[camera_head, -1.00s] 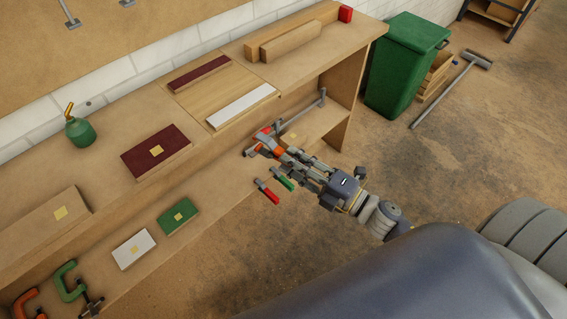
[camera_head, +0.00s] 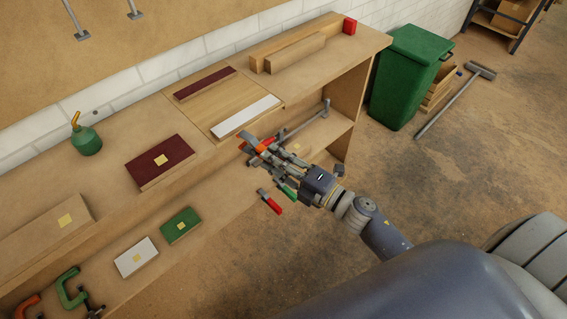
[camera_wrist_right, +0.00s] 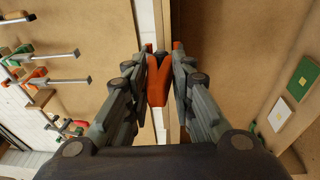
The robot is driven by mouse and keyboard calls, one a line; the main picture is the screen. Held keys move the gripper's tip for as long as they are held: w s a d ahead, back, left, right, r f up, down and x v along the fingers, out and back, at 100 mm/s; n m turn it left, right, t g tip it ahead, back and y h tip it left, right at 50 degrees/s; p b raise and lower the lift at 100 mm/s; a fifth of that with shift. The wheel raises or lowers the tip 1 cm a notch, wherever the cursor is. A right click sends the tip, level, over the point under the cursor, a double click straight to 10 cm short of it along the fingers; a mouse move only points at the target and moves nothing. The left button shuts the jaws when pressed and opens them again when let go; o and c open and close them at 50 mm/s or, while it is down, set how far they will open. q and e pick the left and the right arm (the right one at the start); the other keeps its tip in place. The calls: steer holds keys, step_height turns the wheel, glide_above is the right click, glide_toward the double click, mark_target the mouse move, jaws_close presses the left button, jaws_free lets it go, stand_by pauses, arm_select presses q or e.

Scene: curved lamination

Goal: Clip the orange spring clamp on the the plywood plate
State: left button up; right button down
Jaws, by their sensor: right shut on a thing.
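The orange spring clamp (camera_head: 266,144) is held in my right gripper (camera_head: 270,151), in front of the bench's front edge. In the right wrist view the clamp (camera_wrist_right: 158,80) sits between the two closed fingers (camera_wrist_right: 163,65), its body partly hidden by them. The light plywood plate (camera_head: 222,100) lies on the bench top, between a dark red strip (camera_head: 204,84) and a white strip (camera_head: 246,117). In the head view the clamp is apart from the plate, below the white strip. My left gripper is not in view.
Bar clamps with red and green handles (camera_head: 270,201) are near the gripper. Green (camera_head: 181,225) and white (camera_head: 136,257) blocks lie on the lower shelf. A dark red block (camera_head: 160,162) and green oil can (camera_head: 86,139) stand on the bench. A green bin (camera_head: 405,80) stands right.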

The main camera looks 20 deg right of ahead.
mark_target(261, 152)
steer(key=shift+x, duration=2.45)
steer(key=shift+f, duration=0.15)
steer(key=c, duration=0.8)
jaws_free()
steer(key=o, duration=0.6)
steer(key=shift+c, duration=0.2)
steer(key=shift+d, duration=0.1)
